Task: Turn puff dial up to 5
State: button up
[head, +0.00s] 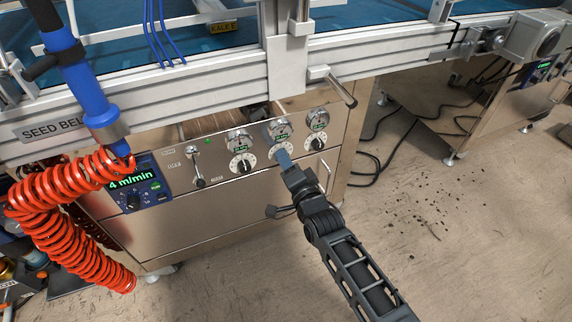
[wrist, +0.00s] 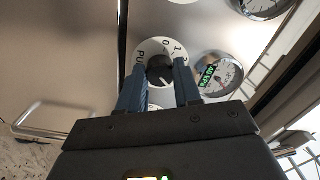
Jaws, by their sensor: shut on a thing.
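The puff dial (wrist: 150,48) is a white round scale with a black knob (wrist: 159,72) at its centre. In the wrist view the letters "PU" and the figures 0 and 1 show on its rim; the lower part of the scale is hidden by my gripper. My gripper (wrist: 161,73) has one blue-grey finger on each side of the knob and is shut on it. In the head view my gripper (head: 281,155) reaches the middle dial of the row of three on the steel panel, largely covering it. I cannot read the knob's setting.
Another dial (head: 242,163) stands to the left and one (head: 316,143) to the right, each below a round gauge. A gauge with a green readout (wrist: 218,75) sits close beside my right finger. A lever (head: 197,170), a drawer handle and an overhanging rail (head: 200,104) are nearby.

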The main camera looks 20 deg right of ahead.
jog(key=shift+f+m+b, duration=0.1)
jog(key=shift+m+b, duration=0.7)
jog(key=shift+m, duration=0.8)
jog(key=o, duration=1)
jog(key=shift+o, duration=0.2)
jog(key=shift+s, duration=0.1)
jog(key=s+p, duration=0.2)
jog(key=s, duration=0.5)
jog(key=shift+s, duration=0.3)
